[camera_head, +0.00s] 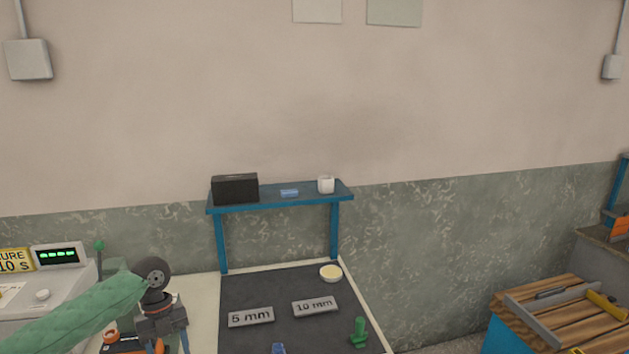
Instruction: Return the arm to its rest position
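My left arm comes in from the lower left in a green sleeve. My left gripper (168,343) points down over the pale left part of the bench, beside the dark mat. Its fingers look spread apart, with nothing visible held between them; the tips run close to the bottom edge of the picture. My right gripper is not in view.
The dark mat (283,292) bears a "5 mm" plate (251,317), a "10 mm" plate (315,306), a cream round dish (330,272) and a green object (359,333). A blue shelf (304,195) stands behind. A wooden-topped bench (545,318) is at right.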

